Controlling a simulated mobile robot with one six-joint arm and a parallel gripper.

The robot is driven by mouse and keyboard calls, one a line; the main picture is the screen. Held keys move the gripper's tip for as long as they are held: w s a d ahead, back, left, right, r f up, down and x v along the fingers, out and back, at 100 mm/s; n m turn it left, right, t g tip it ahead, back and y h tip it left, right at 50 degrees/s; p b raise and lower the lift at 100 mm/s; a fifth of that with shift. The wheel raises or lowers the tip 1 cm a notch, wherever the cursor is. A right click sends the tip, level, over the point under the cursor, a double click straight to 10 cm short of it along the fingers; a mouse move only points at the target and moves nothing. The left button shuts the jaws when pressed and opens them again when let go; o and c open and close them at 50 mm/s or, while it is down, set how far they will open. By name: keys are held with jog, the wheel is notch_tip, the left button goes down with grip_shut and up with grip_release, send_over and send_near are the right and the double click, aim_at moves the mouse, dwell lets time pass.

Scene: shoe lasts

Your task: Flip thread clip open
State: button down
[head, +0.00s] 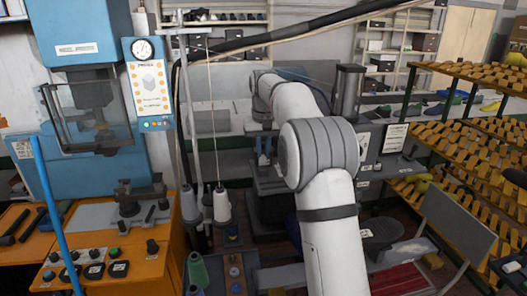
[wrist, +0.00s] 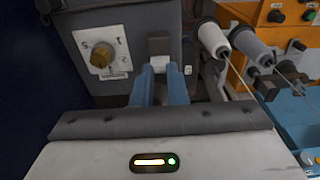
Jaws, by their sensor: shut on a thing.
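In the wrist view, my gripper (wrist: 160,72) has two blue fingers on either side of a small light-grey block, which looks like the thread clip (wrist: 159,46), on the front of a dark grey machine housing (wrist: 135,22). The fingers are shut on its lower part. The clip's upper part shows above the fingertips, and its hinge and exact angle are hard to tell.
A dial with a brass knob (wrist: 102,55) sits left of the clip. Thread cones (wrist: 212,38) with taut threads stand to the right, close to the fingers. The head view shows a blue press (head: 75,40) at left and a rack of shoe lasts (head: 470,130) at right.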

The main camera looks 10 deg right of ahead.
jog(key=shift+w+f+g, duration=0.1)
jog(key=shift+w+g, duration=0.35)
jog(key=shift+g, duration=0.45)
jog(key=c, duration=1.4)
grip_release()
jog(key=shift+c, duration=0.2)
notch_tip(320, 180, up, 7)
jog(key=shift+w+r, duration=0.2)
jog(key=shift+w, duration=0.05)
